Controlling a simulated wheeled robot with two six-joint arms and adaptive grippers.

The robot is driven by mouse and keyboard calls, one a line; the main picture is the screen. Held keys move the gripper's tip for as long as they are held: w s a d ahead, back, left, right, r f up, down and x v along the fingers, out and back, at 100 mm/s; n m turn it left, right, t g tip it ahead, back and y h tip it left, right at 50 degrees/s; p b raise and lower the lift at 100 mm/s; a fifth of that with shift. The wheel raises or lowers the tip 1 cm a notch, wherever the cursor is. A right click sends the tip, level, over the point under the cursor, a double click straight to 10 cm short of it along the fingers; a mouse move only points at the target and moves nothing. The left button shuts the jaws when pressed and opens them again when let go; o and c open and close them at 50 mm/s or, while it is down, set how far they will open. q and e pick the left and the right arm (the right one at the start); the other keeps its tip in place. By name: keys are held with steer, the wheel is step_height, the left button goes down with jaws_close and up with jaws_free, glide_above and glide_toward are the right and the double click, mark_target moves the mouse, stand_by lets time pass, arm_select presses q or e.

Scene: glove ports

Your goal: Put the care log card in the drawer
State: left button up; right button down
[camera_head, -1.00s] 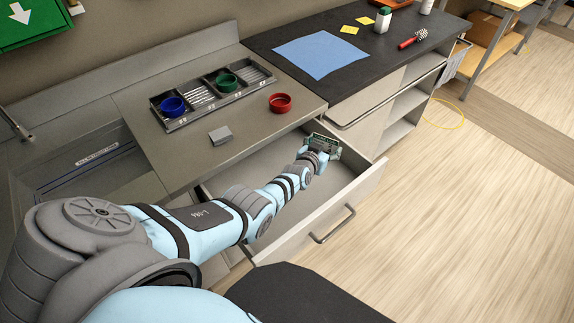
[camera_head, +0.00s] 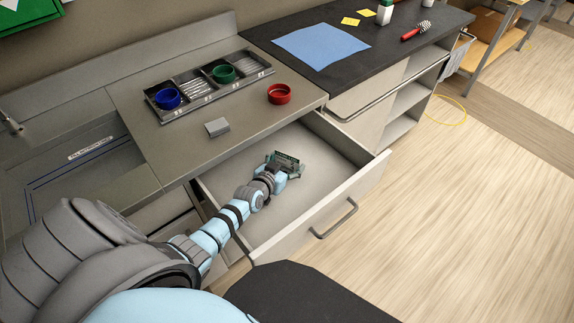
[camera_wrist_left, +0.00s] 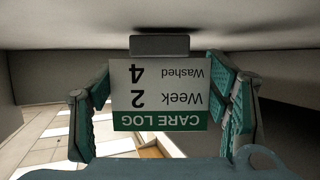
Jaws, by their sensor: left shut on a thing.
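The care log card (camera_wrist_left: 160,92) is white with a green band and a grey block along one edge. It shows upside down in the left wrist view, between the two teal fingers of my left gripper (camera_wrist_left: 163,108), which is shut on it. In the head view my left gripper (camera_head: 287,161) is inside the open drawer (camera_head: 318,218), toward its back. The card is hard to make out from the fingers there. A pale surface lies close to the grey block in the wrist view; I cannot tell whether they touch. My right gripper is not in view.
On the counter (camera_head: 150,135) above the drawer are a divided tray (camera_head: 209,86) with blue and green rings, a red ring (camera_head: 280,93) and a small grey block (camera_head: 217,127). A blue mat (camera_head: 320,50) lies on the dark worktop. The drawer floor around my gripper looks clear.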

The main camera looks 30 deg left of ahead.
arm_select(q)
steer(key=shift+f, duration=0.1)
steer(key=shift+f, duration=0.1)
steer(key=o, duration=0.9)
steer(key=shift+o, duration=0.2)
steer(key=p+v, duration=0.3)
steer(key=v, duration=0.1)
steer(key=p+v, duration=0.3)
steer(key=v, duration=0.1)
steer(key=p+v, duration=0.3)
steer(key=v, duration=0.1)
steer(key=shift+w+r, duration=0.2)
steer(key=shift+r, duration=0.15)
steer(key=shift+s, duration=0.2)
steer(key=shift+f, duration=0.15)
